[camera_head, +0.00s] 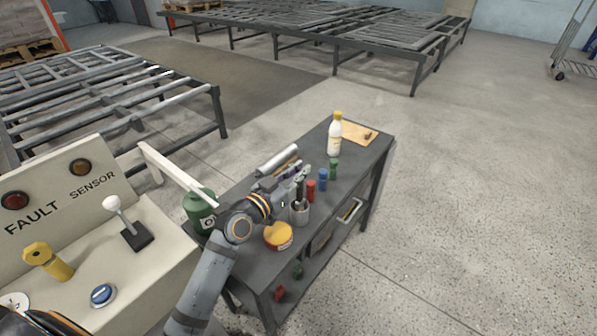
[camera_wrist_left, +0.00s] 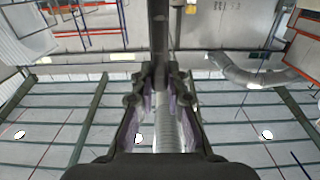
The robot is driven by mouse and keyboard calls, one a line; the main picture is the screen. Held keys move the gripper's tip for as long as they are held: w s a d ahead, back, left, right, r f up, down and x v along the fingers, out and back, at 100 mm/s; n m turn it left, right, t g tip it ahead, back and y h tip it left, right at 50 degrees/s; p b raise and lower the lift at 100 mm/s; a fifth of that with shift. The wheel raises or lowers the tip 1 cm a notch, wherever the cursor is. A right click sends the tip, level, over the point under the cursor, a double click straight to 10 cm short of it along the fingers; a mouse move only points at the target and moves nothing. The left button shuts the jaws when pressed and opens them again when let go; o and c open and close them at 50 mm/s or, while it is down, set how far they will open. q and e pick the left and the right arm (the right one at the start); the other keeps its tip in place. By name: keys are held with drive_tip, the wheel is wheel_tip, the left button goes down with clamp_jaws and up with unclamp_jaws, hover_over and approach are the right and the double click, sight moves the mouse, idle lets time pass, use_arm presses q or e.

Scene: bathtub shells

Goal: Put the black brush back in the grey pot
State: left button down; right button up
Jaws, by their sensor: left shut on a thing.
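The grey pot (camera_head: 300,216) stands on the dark workbench, near its front edge. My left gripper (camera_head: 296,187) reaches in from the left, just above and behind the pot, and is shut on the black brush (camera_head: 299,190). The brush is roughly upright over the pot's mouth; I cannot tell whether its lower end is inside. In the left wrist view, a dark bar, apparently the brush (camera_wrist_left: 160,30), runs up from between the fingertips of the left gripper (camera_wrist_left: 160,72). My right gripper is not in view.
A yellow-topped tin (camera_head: 278,235) is in front-left, a green canister (camera_head: 199,210) at left, and a white bottle (camera_head: 335,135) farther back.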

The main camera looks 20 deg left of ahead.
use_arm(q)
drive_tip(key=c, duration=1.3)
unclamp_jaws()
wheel_tip(320, 180, up, 10)
drive_tip(key=shift+f, duration=0.1)
